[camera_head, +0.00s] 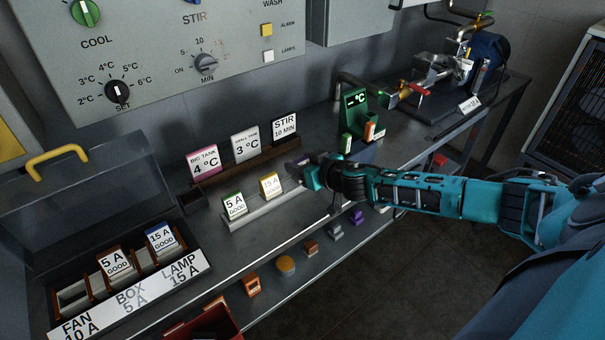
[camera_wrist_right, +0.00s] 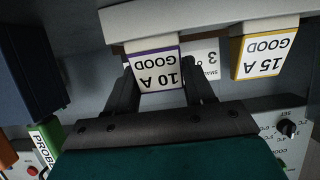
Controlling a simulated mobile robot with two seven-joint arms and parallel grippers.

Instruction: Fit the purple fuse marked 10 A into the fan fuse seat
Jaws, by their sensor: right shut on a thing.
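The purple-edged fuse marked 10 A GOOD (camera_wrist_right: 156,74) is between the fingers of my right gripper (camera_wrist_right: 160,88), which is shut on it. The fuse is at the pale fuse rack (camera_wrist_right: 200,22); I cannot tell if it still rests in the rack. In the head view my right gripper (camera_head: 308,172) is at the rack's right end and mostly hides the fuse. The fan seat (camera_head: 72,298) looks empty. My left gripper is not in view.
A green 5 A fuse (camera_head: 233,207) and a yellow 15 A fuse (camera_head: 270,186) stand in the rack. A 5 A fuse (camera_head: 116,265) and a 15 A fuse (camera_head: 161,240) sit in the box. Its clear lid (camera_head: 80,195) is raised. Signs (camera_head: 245,145) stand behind the rack.

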